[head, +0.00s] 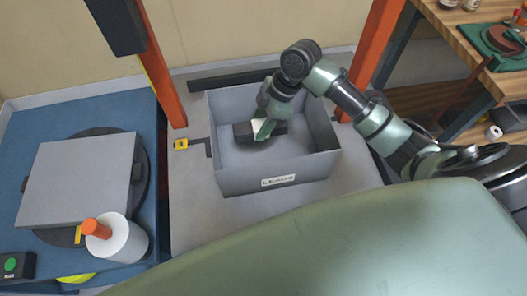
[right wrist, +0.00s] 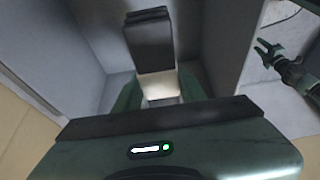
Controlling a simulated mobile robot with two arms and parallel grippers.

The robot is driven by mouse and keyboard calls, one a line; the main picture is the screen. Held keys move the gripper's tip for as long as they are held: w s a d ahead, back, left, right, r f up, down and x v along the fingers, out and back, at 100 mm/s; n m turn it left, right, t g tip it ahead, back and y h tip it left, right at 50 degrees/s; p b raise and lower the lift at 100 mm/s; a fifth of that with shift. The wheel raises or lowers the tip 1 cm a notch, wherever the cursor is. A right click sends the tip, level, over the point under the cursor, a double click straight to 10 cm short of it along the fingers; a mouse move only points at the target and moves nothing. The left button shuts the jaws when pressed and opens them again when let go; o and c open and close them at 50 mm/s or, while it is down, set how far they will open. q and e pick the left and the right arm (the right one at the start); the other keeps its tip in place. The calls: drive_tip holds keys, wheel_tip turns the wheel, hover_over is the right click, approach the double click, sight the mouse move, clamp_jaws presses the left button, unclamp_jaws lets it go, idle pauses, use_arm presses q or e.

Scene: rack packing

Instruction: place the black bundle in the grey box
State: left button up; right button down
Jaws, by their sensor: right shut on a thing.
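Orange posts (head: 163,70) rise on both sides behind the box. A blue table (head: 80,120) on the left holds a grey panel (head: 75,180) and a white cylinder with an orange top (head: 117,240). A wooden workbench (head: 480,60) stands at the right.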

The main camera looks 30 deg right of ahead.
wheel_tip(320, 180, down, 12)
drive_tip(key=shift+r, duration=0.1)
drive_tip(key=shift+f, duration=2.15)
drive_tip(key=shift+f+b, duration=0.1)
drive_tip(key=shift+b, duration=0.2)
drive_tip(key=c, duration=0.8)
unclamp_jaws()
drive_tip(key=shift+c, duration=0.2)
drive_tip(key=shift+r, duration=0.2)
drive_tip(key=v, duration=1.2)
drive_tip(key=shift+p, duration=0.3)
